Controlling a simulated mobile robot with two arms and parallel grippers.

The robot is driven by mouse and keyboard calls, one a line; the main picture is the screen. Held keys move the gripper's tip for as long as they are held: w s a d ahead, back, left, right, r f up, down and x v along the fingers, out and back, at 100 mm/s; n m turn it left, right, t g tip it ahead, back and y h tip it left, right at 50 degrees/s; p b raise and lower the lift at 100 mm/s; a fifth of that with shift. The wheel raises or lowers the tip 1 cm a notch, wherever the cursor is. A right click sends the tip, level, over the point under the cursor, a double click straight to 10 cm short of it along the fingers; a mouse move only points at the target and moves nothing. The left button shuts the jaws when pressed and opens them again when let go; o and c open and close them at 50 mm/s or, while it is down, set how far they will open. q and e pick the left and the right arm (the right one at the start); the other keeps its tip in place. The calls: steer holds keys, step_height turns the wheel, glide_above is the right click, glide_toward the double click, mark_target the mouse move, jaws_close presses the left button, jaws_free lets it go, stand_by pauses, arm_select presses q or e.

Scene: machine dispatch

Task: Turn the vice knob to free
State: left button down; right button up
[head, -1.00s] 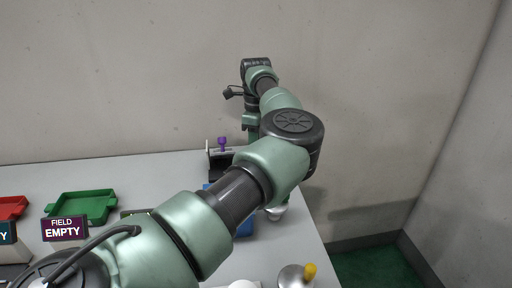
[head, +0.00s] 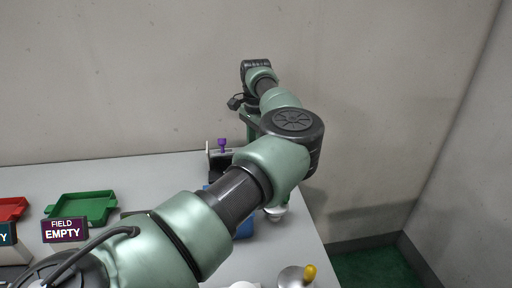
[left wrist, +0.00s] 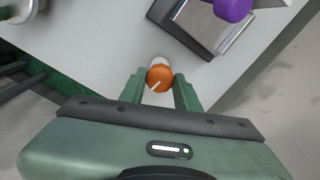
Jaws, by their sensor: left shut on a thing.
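An orange knob (left wrist: 160,77) with a white pointer line sits on a pale round base at the table's edge area in the left wrist view. My left gripper (left wrist: 160,90) is shut on it, one green finger on each side. The pointer line slants toward the lower left of that view. In the head view my own arm hides the knob and the fingertips. My right gripper is in neither view.
A dark and metal fixture (left wrist: 200,25) with a purple knob (left wrist: 232,8) stands close by; the purple knob also shows in the head view (head: 222,143). A green tray (head: 84,208), an "EMPTY" sign (head: 65,230) and a yellow-topped silver thing (head: 296,277) are on the table.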

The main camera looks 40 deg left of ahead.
arm_select(q)
steer(key=shift+n, duration=0.8)
steer(key=c, duration=1)
jaws_free()
steer(key=shift+r, duration=0.1)
step_height(320, 180, up, 8)
steer(key=shift+f+b, duration=0.2)
steer(key=shift+b, duration=0.15)
steer(key=shift+r, duration=0.1)
